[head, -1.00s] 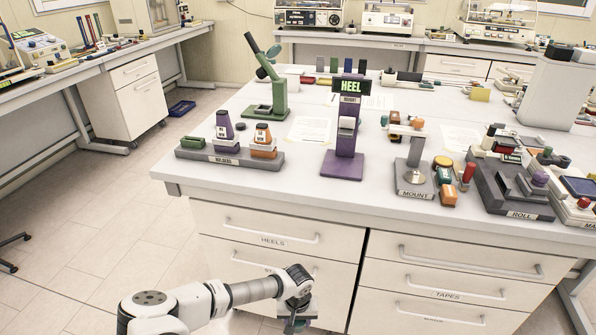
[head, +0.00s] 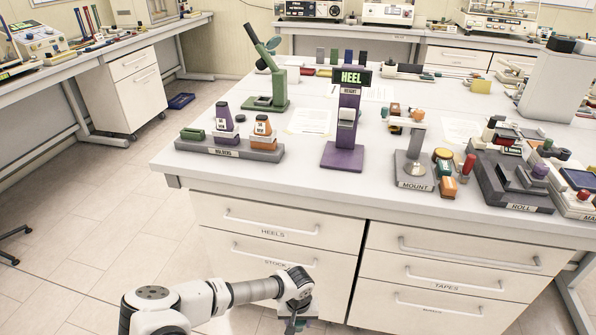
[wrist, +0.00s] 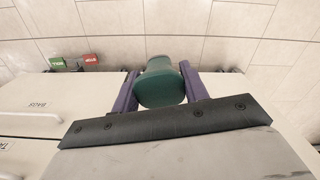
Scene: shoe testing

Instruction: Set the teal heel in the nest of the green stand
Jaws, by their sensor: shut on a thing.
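The teal heel (wrist: 161,84) is between the two purple fingers of my gripper (wrist: 161,92) in the wrist view, with its rounded, darker face towards the camera. My gripper is shut on it. In the head view my gripper (head: 294,326) hangs low at the bottom edge, in front of the drawers, and the heel there is mostly cut off. The green stand (head: 279,88) is on the table's far left part, with a raised, tilted lever and a low base. The inside of its nest is too small to make out.
A grey holder rack (head: 230,152) with a green piece and purple and orange items sits at the table's front left. A purple HEEL post (head: 347,130) stands right of the green stand. The MOUNT stand (head: 413,170) is farther right. The table edge and drawers are above my gripper.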

